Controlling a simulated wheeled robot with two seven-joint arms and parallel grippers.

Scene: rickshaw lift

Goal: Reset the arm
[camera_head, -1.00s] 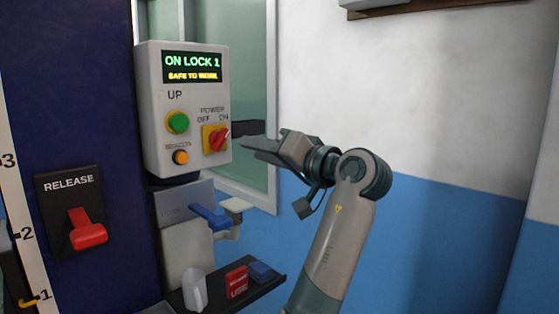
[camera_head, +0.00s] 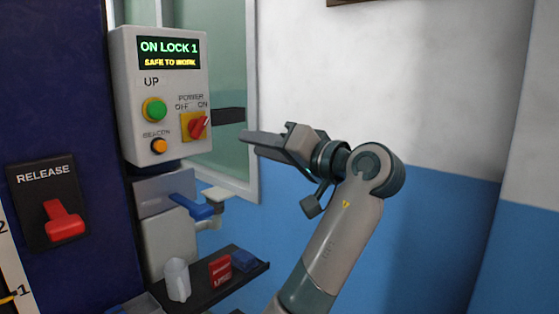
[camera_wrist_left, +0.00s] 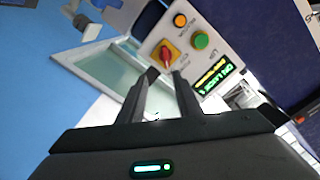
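The grey control box (camera_head: 160,95) hangs at the left in the head view. Its display (camera_head: 168,52) reads "ON LOCK 1" and "SAFE TO WORK". Its red power knob (camera_head: 198,127) points toward ON. My left gripper (camera_head: 246,143) is to the right of the knob, apart from it and empty. In the left wrist view its two fingers (camera_wrist_left: 164,76) stand apart with a gap between them, and the red knob (camera_wrist_left: 167,56) shows just beyond the tips. My right gripper is not in view.
A red release lever (camera_head: 64,222) is on the dark blue post at left. Below the box are a blue-handled part (camera_head: 192,206) and a dark shelf (camera_head: 215,286) with a clear cup (camera_head: 177,280) and a red box (camera_head: 220,270). The wall right of my arm is clear.

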